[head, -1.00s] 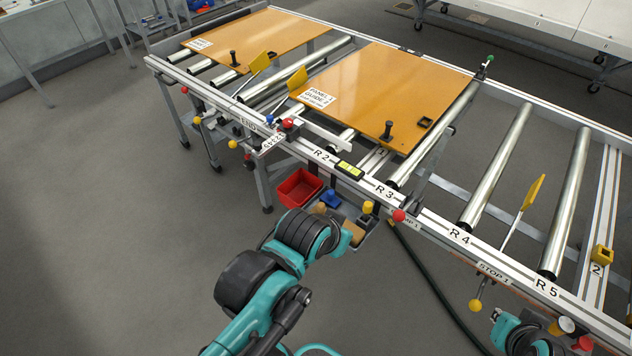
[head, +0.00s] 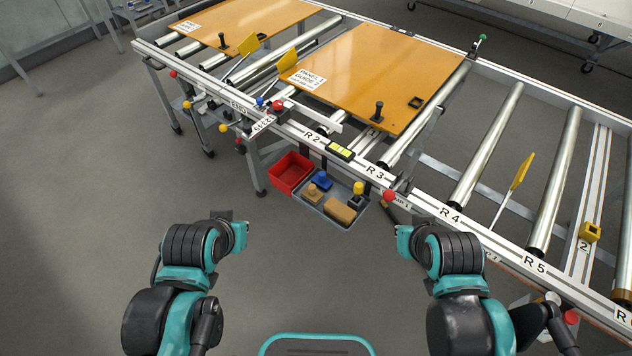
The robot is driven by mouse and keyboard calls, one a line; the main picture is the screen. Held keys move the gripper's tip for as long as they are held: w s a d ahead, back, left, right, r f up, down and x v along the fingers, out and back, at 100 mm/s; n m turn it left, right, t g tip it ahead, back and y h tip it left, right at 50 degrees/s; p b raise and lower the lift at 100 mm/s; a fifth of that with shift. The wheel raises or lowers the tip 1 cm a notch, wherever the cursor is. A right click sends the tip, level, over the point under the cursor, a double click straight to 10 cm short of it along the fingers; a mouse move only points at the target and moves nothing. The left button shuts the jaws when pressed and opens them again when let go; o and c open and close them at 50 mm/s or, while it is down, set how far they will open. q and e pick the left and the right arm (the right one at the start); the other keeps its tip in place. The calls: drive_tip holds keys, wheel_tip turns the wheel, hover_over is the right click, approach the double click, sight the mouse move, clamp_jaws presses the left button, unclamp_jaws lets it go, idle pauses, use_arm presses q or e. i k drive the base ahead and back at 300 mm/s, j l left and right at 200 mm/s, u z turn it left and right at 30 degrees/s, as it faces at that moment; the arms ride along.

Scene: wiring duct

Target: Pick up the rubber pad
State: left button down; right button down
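I cannot tell for sure which thing is the rubber pad. A grey tray (head: 322,212) below the rail near R2 and R3 holds a flat tan block (head: 341,210), a blue piece (head: 323,181), a small tan piece (head: 311,191) and a dark piece with a yellow knob (head: 358,188). A small black square piece (head: 415,102) lies on the orange panel. My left gripper (head: 243,229) is left of and nearer than the tray, apart from it. My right gripper (head: 401,240) is to the tray's right, also apart. Their fingers are too small to read.
An empty-looking red bin (head: 290,172) adjoins the tray's left side. The roller conveyor's front rail (head: 290,125) runs above the tray, with a red knob (head: 389,196) near R3. The orange panel (head: 375,75) lies on the rollers. The floor at left is clear.

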sight(320, 180)
drive_tip(key=z, duration=2.1)
drive_tip(key=u, duration=2.1)
drive_tip(key=i+l+z, duration=0.25)
drive_tip(key=l, duration=0.2)
drive_tip(key=i+l+z, duration=0.2)
drive_tip(key=i+l, duration=0.1)
drive_tip(key=l, duration=0.1)
